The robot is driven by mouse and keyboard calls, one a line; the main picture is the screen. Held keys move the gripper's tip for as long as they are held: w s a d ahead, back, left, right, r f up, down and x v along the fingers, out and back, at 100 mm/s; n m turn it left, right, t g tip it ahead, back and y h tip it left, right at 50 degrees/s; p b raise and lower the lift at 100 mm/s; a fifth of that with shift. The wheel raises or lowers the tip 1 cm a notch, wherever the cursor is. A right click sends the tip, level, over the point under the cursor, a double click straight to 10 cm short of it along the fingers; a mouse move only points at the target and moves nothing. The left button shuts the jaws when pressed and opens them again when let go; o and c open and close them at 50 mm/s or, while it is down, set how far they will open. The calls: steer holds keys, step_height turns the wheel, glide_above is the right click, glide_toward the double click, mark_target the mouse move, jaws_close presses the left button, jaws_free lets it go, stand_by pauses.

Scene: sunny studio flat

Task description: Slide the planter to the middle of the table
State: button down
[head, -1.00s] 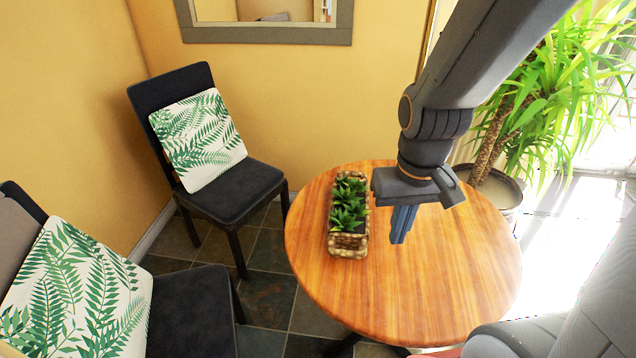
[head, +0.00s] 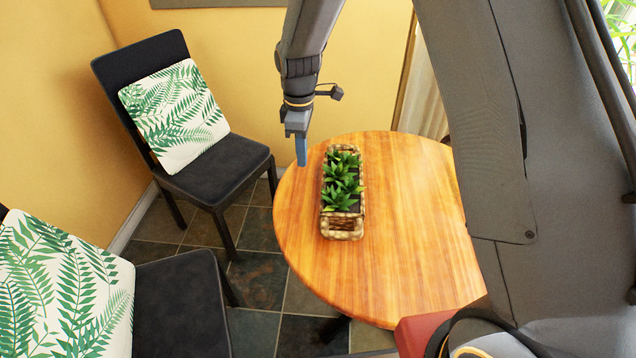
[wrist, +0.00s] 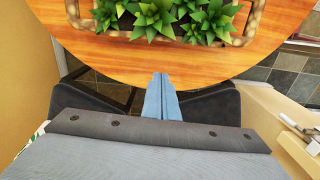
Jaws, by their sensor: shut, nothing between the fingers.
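The planter (head: 343,225) is a long woven basket holding several spiky green succulents. It stands upright on the round wooden table (head: 415,230), left of its middle in the head view. My gripper (head: 302,152) is shut and empty, fingers pointing down, at the table's far left edge beside the planter's left side. In the wrist view my closed fingertips (wrist: 161,76) show near the table edge, with a strip of bare wood between them and the planter's rim (wrist: 110,32). They look apart from the planter. The fingertips' exact height above the table is hard to tell.
A dark chair (head: 225,175) with a fern cushion (head: 175,115) stands left of the table. Another dark chair (head: 185,300) is at the lower left. The yellow wall (head: 240,60) is behind my gripper. The tabletop right of the planter is clear.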

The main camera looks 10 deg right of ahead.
step_height(320, 180, down, 10)
steer(key=shift+f+p, duration=0.15)
steer(key=shift+p, duration=0.85)
steer(key=shift+s+d+p, duration=0.2)
steer(key=shift+d+p, duration=0.3)
steer(key=shift+d, duration=0.7)
steer(key=shift+s+d, duration=0.1)
steer(key=shift+d, duration=0.6)
